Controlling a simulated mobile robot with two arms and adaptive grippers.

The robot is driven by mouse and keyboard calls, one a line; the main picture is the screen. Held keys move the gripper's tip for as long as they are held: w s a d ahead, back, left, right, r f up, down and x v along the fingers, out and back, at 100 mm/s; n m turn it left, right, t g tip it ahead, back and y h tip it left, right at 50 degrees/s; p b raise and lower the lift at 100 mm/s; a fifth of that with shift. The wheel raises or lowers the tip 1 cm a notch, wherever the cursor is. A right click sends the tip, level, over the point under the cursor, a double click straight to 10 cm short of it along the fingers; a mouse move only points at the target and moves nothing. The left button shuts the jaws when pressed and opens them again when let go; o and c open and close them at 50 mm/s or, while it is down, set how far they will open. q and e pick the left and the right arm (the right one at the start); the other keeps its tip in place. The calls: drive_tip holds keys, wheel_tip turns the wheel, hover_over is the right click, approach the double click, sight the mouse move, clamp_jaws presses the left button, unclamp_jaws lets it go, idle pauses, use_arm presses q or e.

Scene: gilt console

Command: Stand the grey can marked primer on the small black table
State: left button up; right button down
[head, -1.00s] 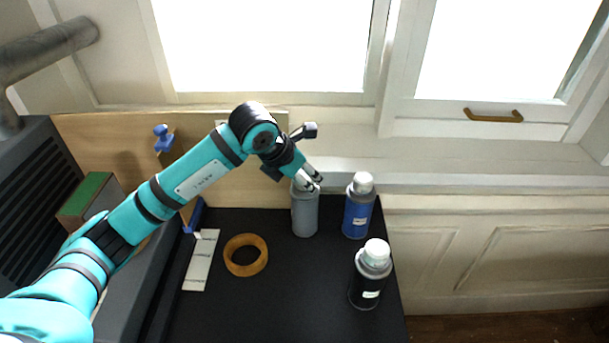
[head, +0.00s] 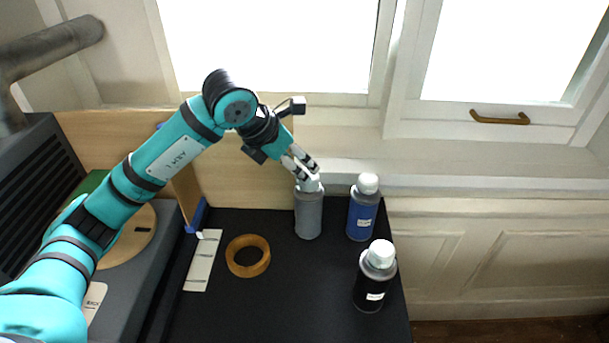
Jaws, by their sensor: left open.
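A grey can (head: 309,216) with a pale cap stands upright on a black tabletop (head: 290,310), near its back edge. No marking can be read on the side of it that shows. My left gripper (head: 306,175) is open, pointing down at the can's top, with its fingers at the cap. I cannot tell whether they touch it. My right gripper is not in view.
A blue bottle (head: 362,209) stands right of the grey can, and a black bottle (head: 376,278) nearer the front right. A tan ring (head: 247,256) and a pale labelled strip (head: 203,262) lie to the left. The front middle of the tabletop is clear.

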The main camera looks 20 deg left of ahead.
use_arm(q)
drive_tip(key=shift+v, duration=2.35)
